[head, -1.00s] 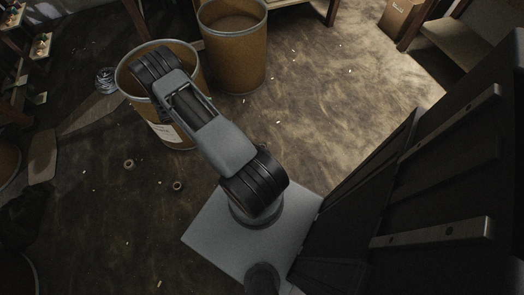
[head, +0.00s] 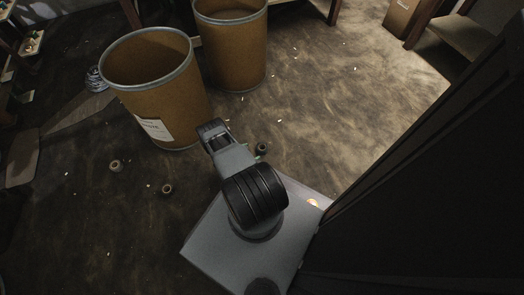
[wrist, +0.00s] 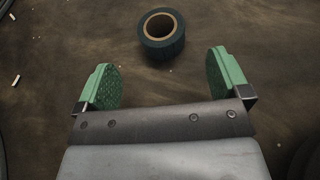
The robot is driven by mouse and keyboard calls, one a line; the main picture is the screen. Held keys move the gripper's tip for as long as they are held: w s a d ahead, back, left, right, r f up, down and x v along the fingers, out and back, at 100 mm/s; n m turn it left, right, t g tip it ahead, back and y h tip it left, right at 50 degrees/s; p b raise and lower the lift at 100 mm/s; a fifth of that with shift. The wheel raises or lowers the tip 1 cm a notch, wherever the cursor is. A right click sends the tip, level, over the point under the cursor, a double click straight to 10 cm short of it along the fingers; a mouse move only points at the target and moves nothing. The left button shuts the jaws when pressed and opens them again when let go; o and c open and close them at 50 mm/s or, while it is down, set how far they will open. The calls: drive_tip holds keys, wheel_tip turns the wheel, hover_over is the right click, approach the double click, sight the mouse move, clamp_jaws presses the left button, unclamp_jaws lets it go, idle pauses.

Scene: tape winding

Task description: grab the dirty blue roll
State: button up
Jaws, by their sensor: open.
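The dirty blue roll (wrist: 164,42) is a dark blue-teal tape roll with a tan core, on the brown floor in the wrist view. It lies just beyond my gripper (wrist: 163,68), near the middle between its two green fingers. The fingers are open and apart, with nothing between them. In the head view a small dark roll (head: 262,149) lies beside the end of my arm; it looks like the same one. My gripper is mostly hidden there behind my arm, with only a bit of green showing.
Two other small rolls, one (head: 115,166) and another (head: 168,189), lie on the floor to the left. A large brown drum (head: 160,85) with a label and a second drum (head: 233,45) stand behind my arm. Small pale scraps are scattered about.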

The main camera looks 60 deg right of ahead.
sight(260, 148)
drive_tip(key=shift+b+x, duration=1.65)
drive_tip(key=shift+x, duration=2.6)
drive_tip(key=shift+c, duration=0.3)
drive_tip(key=c, duration=0.9)
